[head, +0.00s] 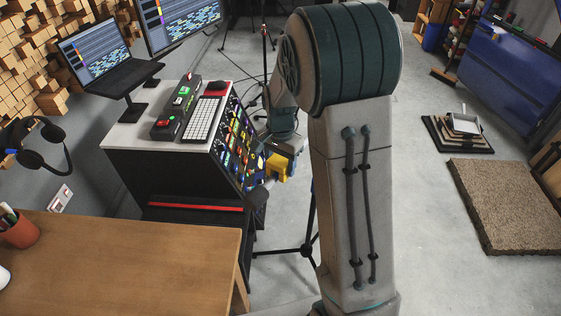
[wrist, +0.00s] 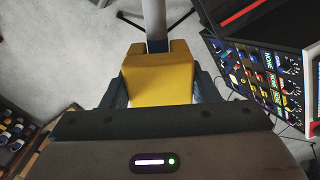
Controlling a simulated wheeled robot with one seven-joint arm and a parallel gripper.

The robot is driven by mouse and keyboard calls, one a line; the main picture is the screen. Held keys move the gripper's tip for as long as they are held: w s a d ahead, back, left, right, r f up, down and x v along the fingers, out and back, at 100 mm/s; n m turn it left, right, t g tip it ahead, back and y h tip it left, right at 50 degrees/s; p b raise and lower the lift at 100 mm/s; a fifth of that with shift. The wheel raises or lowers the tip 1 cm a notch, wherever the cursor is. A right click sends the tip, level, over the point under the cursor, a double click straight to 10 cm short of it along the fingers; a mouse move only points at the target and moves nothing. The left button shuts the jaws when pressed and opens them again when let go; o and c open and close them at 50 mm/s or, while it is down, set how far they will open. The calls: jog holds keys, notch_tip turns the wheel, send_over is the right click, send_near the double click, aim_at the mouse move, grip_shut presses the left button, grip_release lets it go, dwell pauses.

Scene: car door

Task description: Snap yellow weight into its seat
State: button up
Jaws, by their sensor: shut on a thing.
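The yellow weight (wrist: 158,82) is a blocky piece between my fingers in the wrist view. In the head view it is small (head: 281,167), just left of my arm and beside the front panel of the console. My gripper (wrist: 160,92) is shut on it, with one dark finger along each side; it also shows in the head view (head: 288,152). A pale upright bar (wrist: 154,18) with a dark lower end meets or passes behind the far side of the weight; I cannot tell whether they touch. I cannot make out the seat for certain.
A console (head: 236,140) with colourful controls stands left of my gripper. Dark tripod legs (head: 306,248) stand below it. A wooden desk (head: 120,262) is at the front left. A brown mat (head: 508,204) lies at the right, with bare floor between it and my arm.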

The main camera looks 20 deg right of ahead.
aim_at(280, 159)
jog(key=shift+f+b, duration=0.55)
jog(key=shift+f, duration=0.15)
jog(key=o, duration=1.5)
jog(key=shift+r, duration=0.1)
notch_tip(280, 159, up, 14)
jog(key=shift+f+b, duration=0.1)
jog(key=shift+b, duration=0.4)
